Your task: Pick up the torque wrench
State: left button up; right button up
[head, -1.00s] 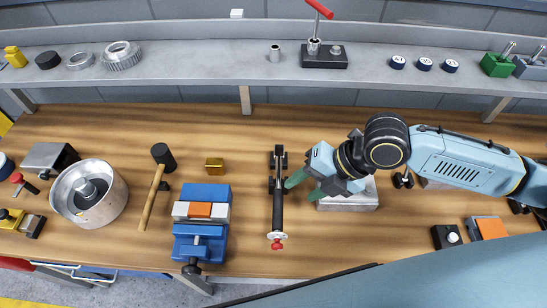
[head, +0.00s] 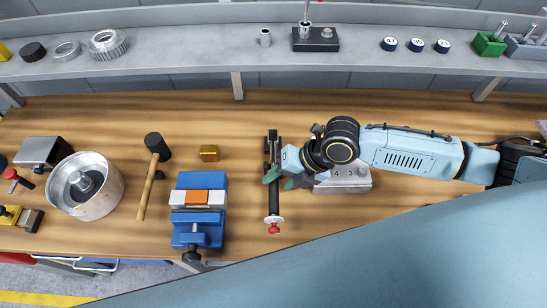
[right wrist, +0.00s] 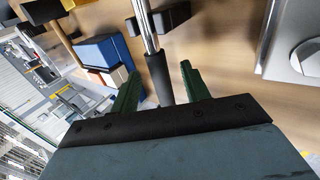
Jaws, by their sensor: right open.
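The torque wrench (head: 274,203) lies lengthwise on the wooden bench, with a dark handle and a red knob at its near end. Its far end is at a black holder (head: 267,146). My right gripper (head: 279,180) is open over the wrench, with one green finger to each side of it in the head view. In the right wrist view the wrench's silver shaft and black grip (right wrist: 158,75) run between the open fingers (right wrist: 160,88). I cannot tell whether the fingers touch it. My left gripper is not in view.
A grey block marked with numbers (head: 350,184) sits just right, under my right arm. A grey shelf (head: 200,58) runs along the back.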

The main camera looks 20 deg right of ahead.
aim_at(277, 183)
jog(key=shift+x, duration=1.55)
jog(key=shift+s, duration=0.1)
jog(key=shift+c, duration=0.3)
grip_shut()
jog(key=shift+a+r, duration=0.1)
jog(key=shift+r, duration=0.1)
